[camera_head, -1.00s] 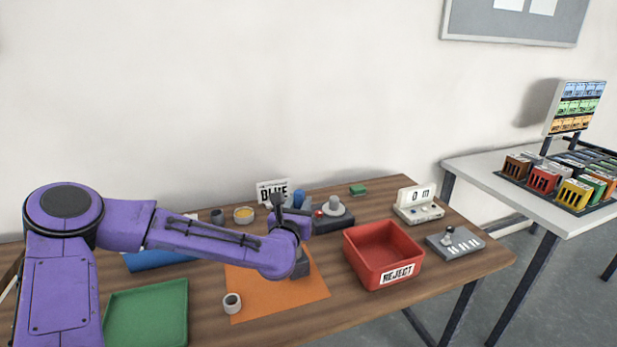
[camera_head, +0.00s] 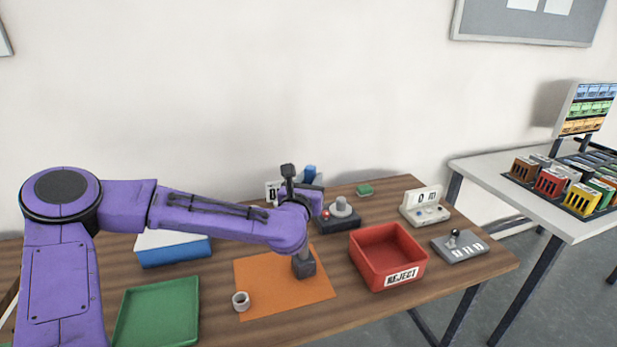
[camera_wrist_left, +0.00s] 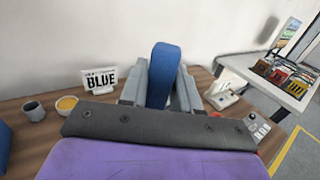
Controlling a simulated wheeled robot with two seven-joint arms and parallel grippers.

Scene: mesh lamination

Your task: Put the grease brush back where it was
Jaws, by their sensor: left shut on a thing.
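A blue upright thing, which looks like the grease brush's handle (camera_wrist_left: 161,75), stands between the fingers of my left gripper (camera_wrist_left: 160,92) in the left wrist view. The gripper is shut on it. In the head view the blue top of the brush (camera_head: 310,173) shows above my left wrist, and the left gripper (camera_head: 308,184) is partly hidden by its own wrist. The brush's lower end is hidden. A bowl of yellow grease (camera_wrist_left: 66,104) stands to the left in the wrist view, beside a grey cup (camera_wrist_left: 34,110). My right gripper is not in view.
An orange mat (camera_head: 262,292) carries a white ring (camera_head: 240,301). A green tray (camera_head: 158,312), a red REJECT bin (camera_head: 388,238), a device with a grey knob (camera_head: 341,208) and a lever box (camera_head: 458,246) surround it.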

